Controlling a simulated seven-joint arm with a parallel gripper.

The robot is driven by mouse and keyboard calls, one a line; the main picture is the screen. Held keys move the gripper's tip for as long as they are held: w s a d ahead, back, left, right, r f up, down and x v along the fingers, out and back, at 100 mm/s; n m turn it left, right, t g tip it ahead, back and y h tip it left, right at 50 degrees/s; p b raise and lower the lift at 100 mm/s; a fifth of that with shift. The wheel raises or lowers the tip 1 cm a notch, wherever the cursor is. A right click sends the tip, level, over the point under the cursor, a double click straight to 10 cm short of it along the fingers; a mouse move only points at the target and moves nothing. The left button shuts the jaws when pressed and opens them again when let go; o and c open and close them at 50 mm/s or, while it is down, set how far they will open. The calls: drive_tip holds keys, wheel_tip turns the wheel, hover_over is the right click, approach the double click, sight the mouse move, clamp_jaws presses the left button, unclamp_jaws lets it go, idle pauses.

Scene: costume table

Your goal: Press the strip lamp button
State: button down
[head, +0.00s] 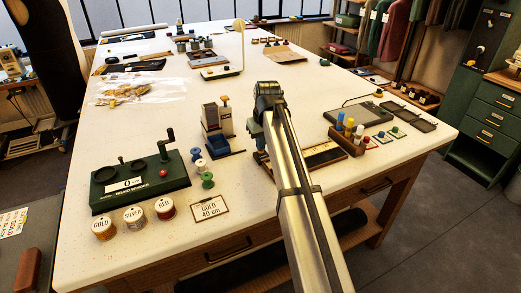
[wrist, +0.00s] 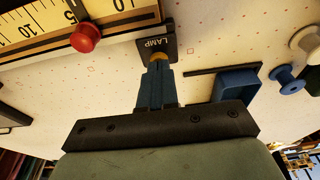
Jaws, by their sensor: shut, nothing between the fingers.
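The strip lamp button (wrist: 158,57) is a small yellow-orange cap on a dark plate marked LAMP (wrist: 168,44), upper middle of the wrist view. My gripper (wrist: 158,70) is shut and empty, its blue-grey fingertips right at the button and partly covering it. I cannot tell whether they touch or press it. In the head view my gripper (head: 257,136) is low over the table, left of the arm; the arm hides the button there. The long wooden-framed strip with a number scale (wrist: 60,25) and a red knob (wrist: 86,38) lies beside the plate; it also shows in the head view (head: 322,155).
A blue tray (wrist: 236,84) and a blue spool (wrist: 287,77) lie right of my fingers in the wrist view. In the head view, a green winder (head: 140,184) and thread spools (head: 134,217) stand left, a rack of coloured tubes (head: 348,138) right.

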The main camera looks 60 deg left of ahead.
drive_tip(key=shift+f, duration=0.15)
idle(0.3)
drive_tip(key=shift+r, duration=3.35)
